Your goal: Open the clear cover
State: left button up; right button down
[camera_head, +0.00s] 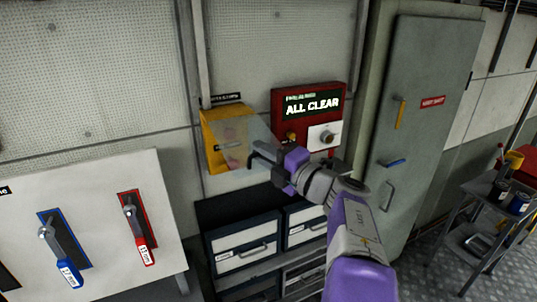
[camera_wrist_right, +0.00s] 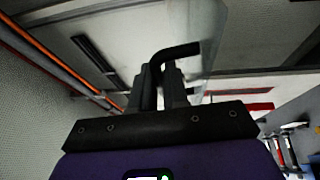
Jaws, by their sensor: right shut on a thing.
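The clear cover (camera_head: 252,134) is a see-through panel on the front of a yellow wall box (camera_head: 211,143). It reaches out past the box's right side and appears to stand at an angle to it. In the right wrist view the cover (camera_wrist_right: 214,35) is a pale glassy sheet beyond the fingers. My right gripper (camera_head: 262,161) is at the cover's lower right edge. In the right wrist view its fingers (camera_wrist_right: 165,82) are shut on a black bent handle (camera_wrist_right: 178,51). What is inside the box is blurred by the panel. My left gripper is in neither view.
A red panel (camera_head: 281,125) reading "ALL CLEAR" with a knob is just right of the cover. Dark drawers (camera_head: 243,215) stand below. A grey cabinet door (camera_head: 430,110) is at right. A white board (camera_head: 95,185) with blue and red levers is at left.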

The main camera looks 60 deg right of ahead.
jog(key=c, duration=1.5)
grip_release()
jog(key=s, duration=0.2)
jog(key=s+a+b, duration=0.1)
jog(key=s, duration=0.4)
jog(key=shift+s+a+f, duration=0.15)
jog(key=shift+s+f, duration=0.05)
jog(key=shift+f, duration=0.1)
